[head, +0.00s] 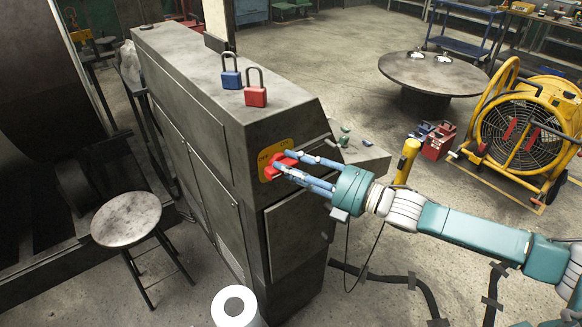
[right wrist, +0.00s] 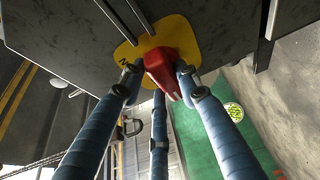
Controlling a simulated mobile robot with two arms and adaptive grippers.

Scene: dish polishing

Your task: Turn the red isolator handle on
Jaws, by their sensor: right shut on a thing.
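The red isolator handle (head: 276,167) sits on a yellow plate (head: 266,176) on the end face of the dark machine cabinet. My right gripper (head: 284,162) is at the handle, its blue fingers on either side of it. In the right wrist view the red handle (right wrist: 161,70) lies between the fingertips of my right gripper (right wrist: 158,76), on the yellow plate (right wrist: 127,54). Part of the plate's lettering is hidden by the handle and fingers. My left gripper is not in view.
A blue padlock (head: 231,78) and a red padlock (head: 256,96) stand on the cabinet top (head: 190,52). A stool (head: 127,218) is at left, a white roll (head: 234,306) in front. A yellow fan (head: 520,125) and a round table (head: 434,72) stand at right. Cables lie on the floor.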

